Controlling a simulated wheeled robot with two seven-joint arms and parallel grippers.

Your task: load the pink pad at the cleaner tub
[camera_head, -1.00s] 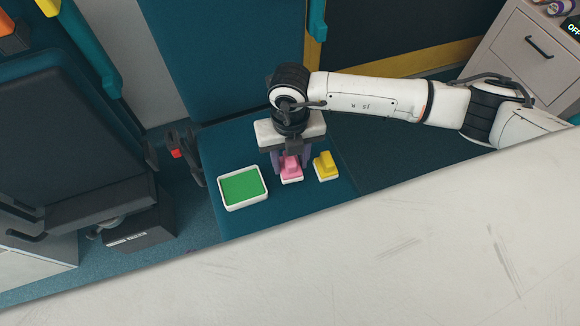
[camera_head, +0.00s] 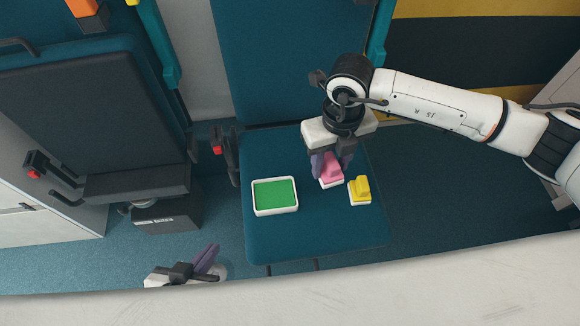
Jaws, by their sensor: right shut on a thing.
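The pink pad (camera_head: 331,171), on a white base, is between the fingers of my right gripper (camera_head: 331,165), which is shut on it from above. The pad appears slightly above the teal seat (camera_head: 315,230); the exact gap is hard to tell. The cleaner tub (camera_head: 275,210), a white-rimmed tray with green inside, sits on the seat to the left of the pad, apart from it. My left gripper (camera_head: 212,254) is at the lower left, below and left of the tub, away from the seat; its finger gap is not clear.
A yellow pad (camera_head: 360,189) on a white base stands on the seat, just right of and below the pink pad. A dark folded seat (camera_head: 95,120) is at the left. A pale surface (camera_head: 400,285) crosses the foreground. The seat's front part is clear.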

